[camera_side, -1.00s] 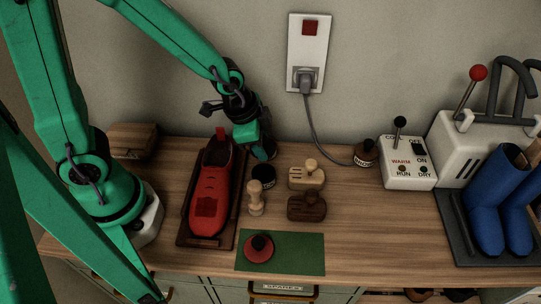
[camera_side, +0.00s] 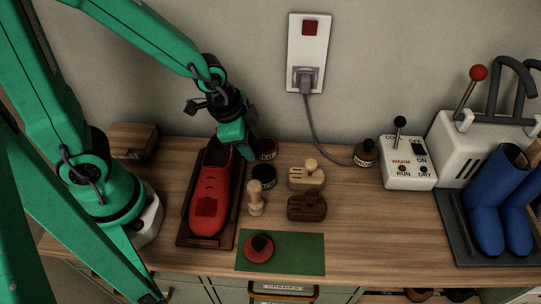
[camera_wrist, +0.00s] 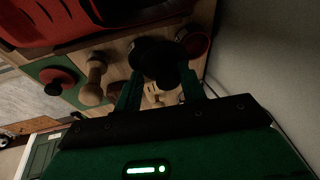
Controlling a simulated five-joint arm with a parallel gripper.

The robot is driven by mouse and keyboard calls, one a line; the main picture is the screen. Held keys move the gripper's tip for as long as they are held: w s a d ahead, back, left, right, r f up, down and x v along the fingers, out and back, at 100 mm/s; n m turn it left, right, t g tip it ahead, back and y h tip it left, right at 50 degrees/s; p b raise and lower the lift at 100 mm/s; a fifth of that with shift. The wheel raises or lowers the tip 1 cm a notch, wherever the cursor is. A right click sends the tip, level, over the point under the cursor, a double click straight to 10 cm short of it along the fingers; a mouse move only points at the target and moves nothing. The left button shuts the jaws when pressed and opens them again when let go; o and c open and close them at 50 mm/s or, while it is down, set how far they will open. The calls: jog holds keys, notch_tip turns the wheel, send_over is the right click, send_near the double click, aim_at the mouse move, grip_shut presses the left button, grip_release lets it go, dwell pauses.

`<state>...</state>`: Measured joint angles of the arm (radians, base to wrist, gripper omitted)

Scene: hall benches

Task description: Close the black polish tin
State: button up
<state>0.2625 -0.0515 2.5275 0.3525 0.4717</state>
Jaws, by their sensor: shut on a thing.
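The black polish tin (camera_side: 263,177) stands on the bench, right of the red shoe, with a dark round top in the side view. In the wrist view a dark round tin (camera_wrist: 143,48) lies just beyond the fingers. My gripper (camera_side: 246,154) hangs low behind and left of the tin, near the shoe's heel. In the wrist view my gripper (camera_wrist: 160,92) is shut on a dark, rounded piece (camera_wrist: 167,68) that looks like the black lid. The held piece is mostly hidden in the side view, and its gap to the tin cannot be told.
A red tin (camera_side: 267,149) stands close behind. The red shoe (camera_side: 209,192) is on a wooden tray at left. A wooden dauber (camera_side: 255,198) and two brushes (camera_side: 307,175) (camera_side: 306,207) stand nearby. A red lid (camera_side: 259,248) lies on the green mat (camera_side: 303,255).

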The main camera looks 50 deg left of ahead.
jog(key=shift+d, duration=0.1)
jog(key=d, duration=0.1)
jog(key=d+r, duration=0.2)
jog(key=shift+w+d+r, duration=0.2)
jog(key=shift+w+d, duration=0.05)
jog(key=shift+d, duration=0.1)
jog(key=shift+f, duration=0.15)
jog(key=shift+f, duration=3)
jog(key=shift+d, duration=0.1)
jog(key=shift+f, duration=0.2)
dwell(0.5)
